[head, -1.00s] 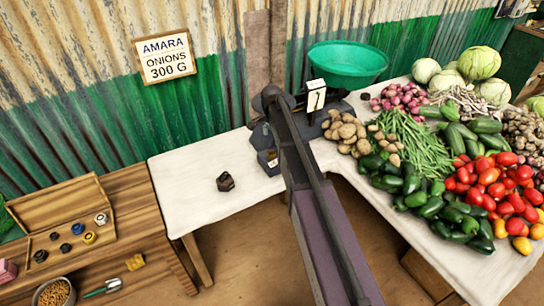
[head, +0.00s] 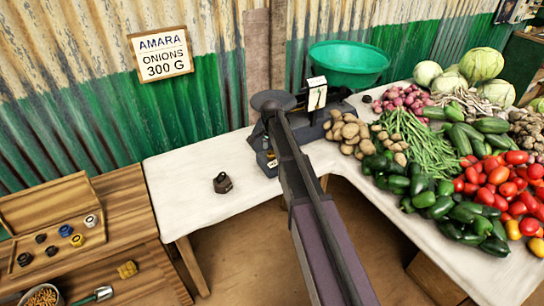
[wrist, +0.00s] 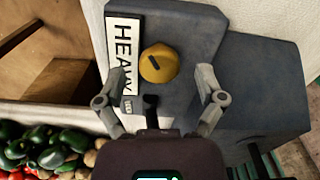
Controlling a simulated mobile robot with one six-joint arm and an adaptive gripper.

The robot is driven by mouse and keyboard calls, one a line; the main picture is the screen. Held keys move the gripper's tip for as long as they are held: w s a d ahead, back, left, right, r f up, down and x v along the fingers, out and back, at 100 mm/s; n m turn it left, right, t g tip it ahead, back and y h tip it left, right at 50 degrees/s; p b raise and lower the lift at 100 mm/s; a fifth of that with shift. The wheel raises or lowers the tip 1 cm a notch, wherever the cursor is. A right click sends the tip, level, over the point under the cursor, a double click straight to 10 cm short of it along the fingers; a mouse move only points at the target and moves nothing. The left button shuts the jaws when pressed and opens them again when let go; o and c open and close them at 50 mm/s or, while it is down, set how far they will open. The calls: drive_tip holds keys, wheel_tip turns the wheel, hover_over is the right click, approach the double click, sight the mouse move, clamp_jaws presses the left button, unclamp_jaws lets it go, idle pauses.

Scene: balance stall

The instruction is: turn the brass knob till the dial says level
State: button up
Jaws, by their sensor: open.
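The brass knob (wrist: 159,62) shows in the wrist view as a round yellow disc with a dark slot, on the grey housing (wrist: 190,30) of the balance. My gripper (wrist: 155,86) is open and empty, its fingers spread to either side and a little below the knob in the picture, apart from it. The white dial (head: 317,94) stands up on the balance in the head view; its reading is too small to tell. The balance carries a green pan (head: 349,64) and a dark round plate (head: 273,100). My arm hides the knob in the head view.
A white label reading HEAVY (wrist: 123,52) lies beside the knob. A dark weight (head: 222,183) stands on the white table (head: 190,200). Potatoes (head: 346,131) and other vegetables crowd the right. A wooden box (head: 50,215) with small weights is at left.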

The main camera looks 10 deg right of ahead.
drive_tip(key=shift+f, duration=0.4)
drive_tip(key=shift+c, duration=0.2)
drive_tip(key=c, duration=1.1)
